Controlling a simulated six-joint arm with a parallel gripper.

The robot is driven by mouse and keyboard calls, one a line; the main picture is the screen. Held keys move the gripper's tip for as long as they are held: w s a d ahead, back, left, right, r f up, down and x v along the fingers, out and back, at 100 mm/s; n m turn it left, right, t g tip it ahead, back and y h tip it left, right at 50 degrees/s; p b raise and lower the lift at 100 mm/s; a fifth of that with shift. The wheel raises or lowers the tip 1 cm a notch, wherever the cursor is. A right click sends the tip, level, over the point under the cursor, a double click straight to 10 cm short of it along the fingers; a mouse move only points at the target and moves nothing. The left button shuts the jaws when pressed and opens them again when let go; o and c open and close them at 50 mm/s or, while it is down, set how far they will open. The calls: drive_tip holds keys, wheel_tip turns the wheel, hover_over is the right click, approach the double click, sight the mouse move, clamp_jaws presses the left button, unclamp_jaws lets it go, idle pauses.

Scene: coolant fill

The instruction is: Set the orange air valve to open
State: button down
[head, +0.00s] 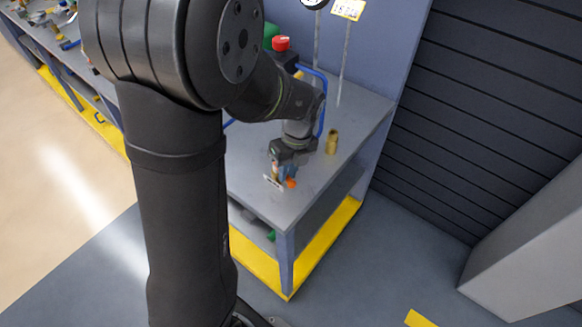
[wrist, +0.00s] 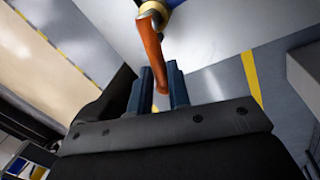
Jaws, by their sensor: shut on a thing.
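The orange air valve lever (wrist: 149,45) runs down from a brass-coloured valve body (wrist: 158,14) at the top of the wrist view. My gripper (wrist: 160,90) has its two blue-grey fingers on either side of the lever's lower end and is shut on it. In the head view my gripper (head: 284,172) is low over the front part of the bench, and a small bit of orange (head: 291,183) shows beside its fingers. The valve body is mostly hidden there, and I cannot tell the lever's exact angle.
A grey bench (head: 262,196) with a yellow-edged base stands under my gripper. A brass cylinder (head: 332,141) stands on it to the right. A red-capped item (head: 281,44), a blue hose (head: 322,105) and a gauge (head: 314,3) are farther back.

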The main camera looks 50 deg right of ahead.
drive_tip(key=shift+w+a+r+m+t+h, duration=0.15)
drive_tip(key=shift+w+a+m, duration=0.35)
drive_tip(key=shift+m, duration=1.1)
drive_tip(key=shift+w+a+f+m+t+h, duration=0.1)
drive_tip(key=shift+w+a+m+t+h, duration=0.35)
drive_tip(key=shift+m, duration=1.15)
drive_tip(key=shift+w+a+r+m, duration=0.1)
drive_tip(key=shift+w+a+m, duration=0.4)
drive_tip(key=shift+m, duration=1.1)
drive_tip(key=shift+s+a, duration=0.15)
drive_tip(key=c, duration=1.3)
unclamp_jaws()
drive_tip(key=shift+c, duration=0.2)
drive_tip(key=s+d+r, duration=0.1)
drive_tip(key=s+r, duration=0.2)
drive_tip(key=r, duration=1.4)
drive_tip(key=shift+s+d, duration=0.1)
drive_tip(key=shift+c, duration=0.2)
